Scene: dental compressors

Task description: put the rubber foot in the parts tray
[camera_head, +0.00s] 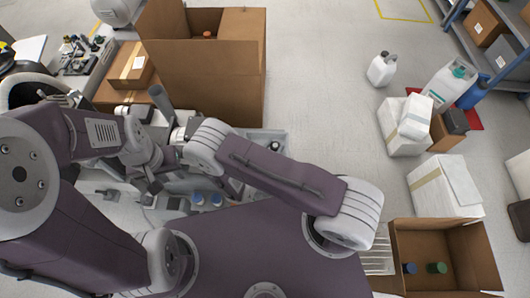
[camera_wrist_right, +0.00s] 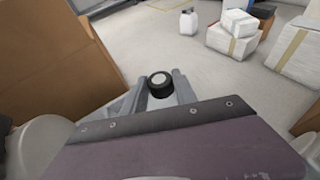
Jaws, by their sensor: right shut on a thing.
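The rubber foot (camera_wrist_right: 160,84), a short black cylinder with a pale round centre, is between the fingertips of my right gripper (camera_wrist_right: 161,86) in the right wrist view. The right gripper is shut on it. In the head view the foot (camera_head: 275,146) shows as a small dark round thing beyond my right forearm, over a grey tray-like surface (camera_head: 279,134). I cannot tell whether the foot touches that surface, and my arm hides much of it. My left gripper (camera_head: 152,184) is low at the left over the work area, partly hidden; its jaws are unclear.
A large open cardboard box (camera_head: 205,75) stands just behind the work area. Two blue-capped parts (camera_head: 206,198) sit near my left gripper. White boxes (camera_head: 405,125), a white jug (camera_head: 382,68) and an open carton (camera_head: 440,255) stand at the right. The floor between is clear.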

